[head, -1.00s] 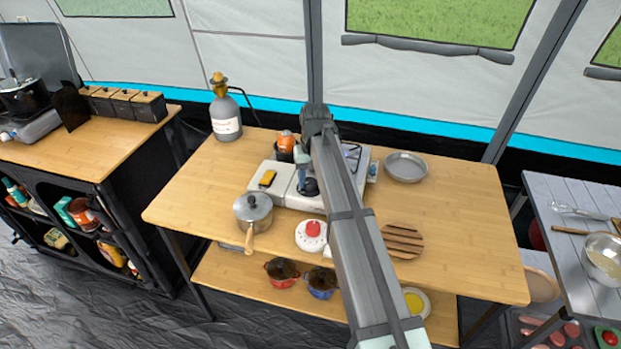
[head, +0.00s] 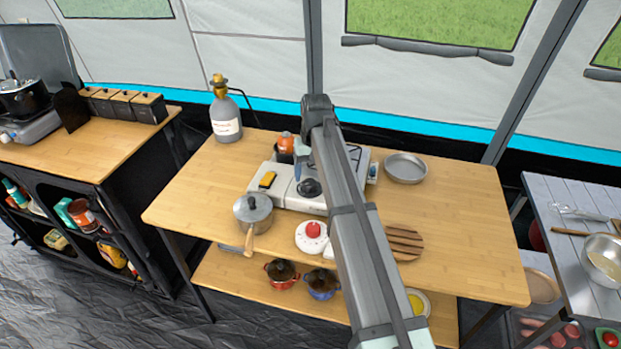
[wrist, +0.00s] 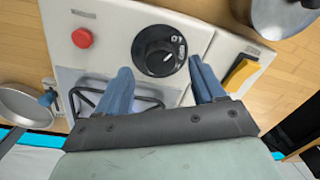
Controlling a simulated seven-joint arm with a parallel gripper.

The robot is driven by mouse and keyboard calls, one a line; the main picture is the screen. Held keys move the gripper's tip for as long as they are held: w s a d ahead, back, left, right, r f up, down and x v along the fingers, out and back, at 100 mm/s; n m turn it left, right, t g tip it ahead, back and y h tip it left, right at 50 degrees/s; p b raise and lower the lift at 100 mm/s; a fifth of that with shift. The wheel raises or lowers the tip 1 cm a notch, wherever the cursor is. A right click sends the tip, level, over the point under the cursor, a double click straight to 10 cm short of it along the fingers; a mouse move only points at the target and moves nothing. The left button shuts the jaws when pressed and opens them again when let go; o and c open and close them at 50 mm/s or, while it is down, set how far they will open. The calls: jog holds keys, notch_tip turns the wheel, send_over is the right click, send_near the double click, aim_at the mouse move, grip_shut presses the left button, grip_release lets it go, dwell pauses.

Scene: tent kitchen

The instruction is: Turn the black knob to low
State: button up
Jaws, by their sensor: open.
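The black knob (wrist: 159,50) is on the white stove's top panel, with a white pointer mark and small markings around it. It also shows in the head view (head: 309,188), beside my arm. My gripper (wrist: 162,68) is open, with one blue finger on each side of the knob's near edge in the wrist view. No contact with the knob is visible, and their height above it is hard to tell. The white stove (wrist: 110,25) sits on the wooden table, partly hidden by my arm in the head view.
A red button (wrist: 82,37) and a yellow-and-black switch (wrist: 240,74) flank the knob. A lidded pot (head: 254,213), a white timer with a red top (head: 312,236), a metal pan (head: 406,168) and a gas bottle (head: 226,115) stand around the stove.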

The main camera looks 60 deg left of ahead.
aim_at(313, 182)
notch_tip(313, 182, up, 11)
jog(key=shift+w, duration=0.3)
jog(key=shift+d+f, duration=0.1)
dwell(0.4)
